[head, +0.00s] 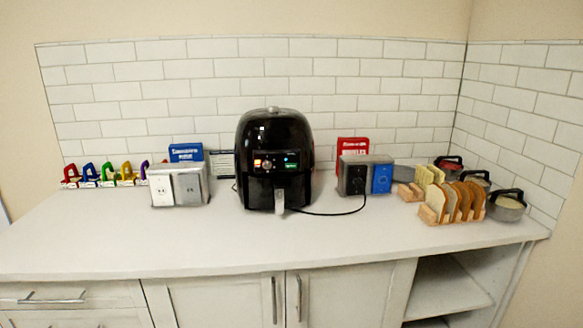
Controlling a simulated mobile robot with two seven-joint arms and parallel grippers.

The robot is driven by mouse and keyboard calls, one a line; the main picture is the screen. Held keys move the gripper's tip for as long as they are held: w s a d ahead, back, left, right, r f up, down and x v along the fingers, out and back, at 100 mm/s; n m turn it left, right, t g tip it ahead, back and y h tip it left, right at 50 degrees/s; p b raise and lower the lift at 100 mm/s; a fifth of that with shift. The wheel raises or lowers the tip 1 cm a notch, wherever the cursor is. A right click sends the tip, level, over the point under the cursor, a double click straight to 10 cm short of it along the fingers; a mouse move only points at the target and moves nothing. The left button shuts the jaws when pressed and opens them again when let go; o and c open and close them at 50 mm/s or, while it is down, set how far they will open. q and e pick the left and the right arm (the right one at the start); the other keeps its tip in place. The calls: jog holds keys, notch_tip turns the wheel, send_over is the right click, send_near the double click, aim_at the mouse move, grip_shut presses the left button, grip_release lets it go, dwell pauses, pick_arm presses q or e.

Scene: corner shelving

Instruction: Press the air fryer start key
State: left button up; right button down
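The black air fryer (262,190) stands upright on the white countertop, near the middle of the head view. Its front panel (277,161) carries small lit keys: an orange-red one at the left, a blue one and a green one at the right, with a round knob between. The key labels are too small to read, so I cannot tell which is the start key. A handle (279,202) sticks out below the panel. Neither of my grippers shows in the head view.
A black cord runs from the fryer to a grey-and-blue outlet box (382,179) at right. A white-and-grey outlet box (161,189) stands at left. Bread racks (432,215) and lidded pots (508,212) are far right. The counter front (230,243) is clear.

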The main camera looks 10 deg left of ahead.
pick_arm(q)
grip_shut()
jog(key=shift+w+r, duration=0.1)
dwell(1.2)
